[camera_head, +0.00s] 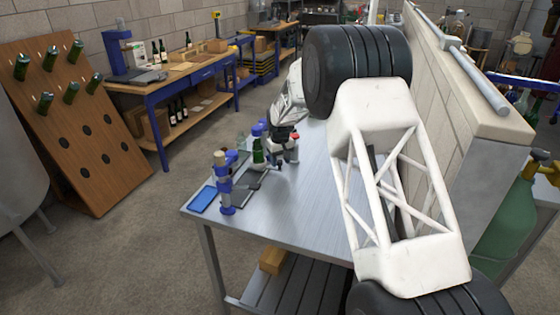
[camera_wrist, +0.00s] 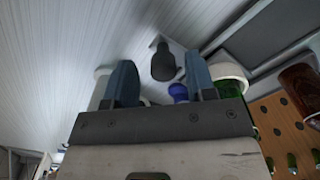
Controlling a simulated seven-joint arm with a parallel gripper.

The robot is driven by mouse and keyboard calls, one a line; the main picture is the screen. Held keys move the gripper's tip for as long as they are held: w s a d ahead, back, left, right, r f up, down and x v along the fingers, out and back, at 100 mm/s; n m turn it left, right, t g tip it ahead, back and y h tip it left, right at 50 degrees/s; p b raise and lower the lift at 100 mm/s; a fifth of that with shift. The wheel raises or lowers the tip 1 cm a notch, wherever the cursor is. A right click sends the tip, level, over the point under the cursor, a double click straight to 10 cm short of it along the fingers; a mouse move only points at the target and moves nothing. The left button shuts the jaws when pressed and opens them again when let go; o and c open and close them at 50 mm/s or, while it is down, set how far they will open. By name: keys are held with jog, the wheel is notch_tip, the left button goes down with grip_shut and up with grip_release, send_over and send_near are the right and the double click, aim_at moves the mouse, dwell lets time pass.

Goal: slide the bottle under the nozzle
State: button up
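A green bottle (camera_head: 258,152) stands upright on the metal table in the head view. A blue and white part (camera_head: 258,130) shows just above it; I cannot tell whether it is the nozzle. A dark cylinder (camera_wrist: 163,62) and a small blue round part (camera_wrist: 178,92) show beyond the gap. Green glass (camera_wrist: 230,88) under a white rim shows by the right finger.
A blue upright device (camera_head: 226,185) and a blue tray (camera_head: 203,199) stand at the near left edge of the metal table (camera_head: 285,205). A low wall (camera_head: 455,110) runs along its right. A wooden bottle rack (camera_head: 85,130) stands on the floor at left.

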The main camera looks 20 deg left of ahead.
jog(key=shift+r, duration=3.9)
